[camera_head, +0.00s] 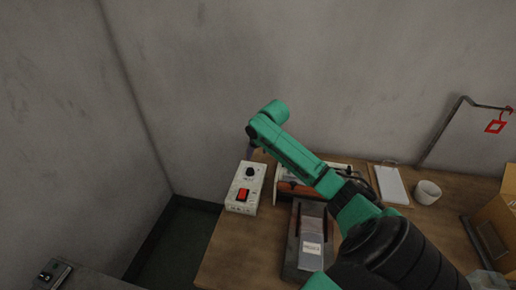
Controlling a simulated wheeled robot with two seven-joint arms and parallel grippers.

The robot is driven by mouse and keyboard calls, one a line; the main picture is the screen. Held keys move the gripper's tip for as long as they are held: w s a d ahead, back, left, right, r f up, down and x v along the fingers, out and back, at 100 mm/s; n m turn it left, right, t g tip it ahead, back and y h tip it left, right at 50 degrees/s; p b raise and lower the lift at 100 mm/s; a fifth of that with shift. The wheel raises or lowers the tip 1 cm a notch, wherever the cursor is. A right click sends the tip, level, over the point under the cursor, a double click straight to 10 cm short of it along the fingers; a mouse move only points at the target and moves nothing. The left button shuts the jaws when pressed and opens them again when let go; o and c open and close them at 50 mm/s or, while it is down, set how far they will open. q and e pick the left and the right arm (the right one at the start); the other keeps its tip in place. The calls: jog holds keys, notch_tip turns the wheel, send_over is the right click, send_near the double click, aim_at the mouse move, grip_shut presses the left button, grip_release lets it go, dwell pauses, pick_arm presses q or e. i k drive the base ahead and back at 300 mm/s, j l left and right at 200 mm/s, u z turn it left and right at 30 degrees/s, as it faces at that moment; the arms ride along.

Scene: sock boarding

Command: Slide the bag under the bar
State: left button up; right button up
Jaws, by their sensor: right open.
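A flat grey bag (311,225) with a white printed label lies on a dark tray (291,262) at the front of the bench. Behind it is a low device with a pale bar (338,167) and an orange-brown front, partly covered by my green right arm. My right arm rises from the lower right and reaches to the upper left, above the device. My right gripper (251,152) shows only as a small dark part at the arm's far end, apart from the bag. It is open, and its fingertips are hard to make out. My left gripper is out of view.
A white control box (245,188) with a black knob and red switch stands left of the device. A white board (391,185), a white cup (427,192) and a cardboard box (496,217) are to the right. A dark stand (440,136) holds a red tag (495,126).

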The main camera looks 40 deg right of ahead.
aim_at(311, 250)
jog(key=k+j, duration=0.55)
jog(key=j, duration=0.15)
jog(key=k+j, duration=0.6)
jog(key=j, duration=0.1)
